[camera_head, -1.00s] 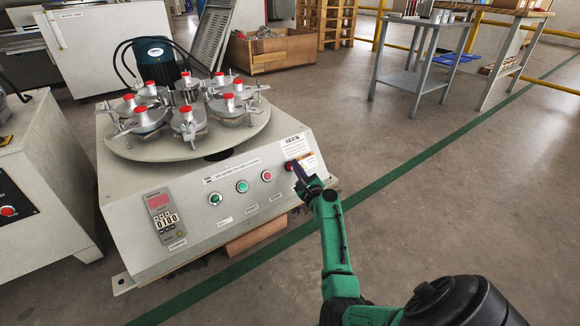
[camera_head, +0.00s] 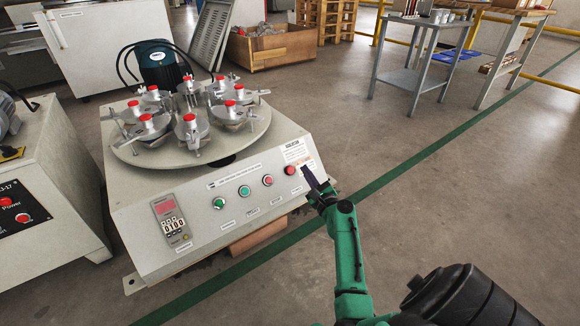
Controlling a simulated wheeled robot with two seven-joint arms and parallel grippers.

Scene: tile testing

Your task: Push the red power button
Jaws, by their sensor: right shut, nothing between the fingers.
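The tile testing machine's sloped front panel (camera_head: 225,207) carries two green buttons and two red buttons. The rightmost red button (camera_head: 290,170) is uncovered, and the other red button (camera_head: 267,180) is to its left. My right gripper (camera_head: 309,176) is shut and empty, just right of the rightmost red button in the picture; it overlaps the panel's right end, and I cannot tell if it touches it. At the left edge, a second machine's black panel (camera_head: 20,228) has a "Power" label by a red button (camera_head: 5,202), with another red button (camera_head: 24,218) below. My left gripper is out of view.
A round plate (camera_head: 150,158) with several red-topped clamps sits on the testing machine. A grey metal table (camera_head: 408,82) and a wooden crate (camera_head: 272,50) stand behind. The floor right of the machine is clear, crossed by a green line (camera_head: 440,143).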

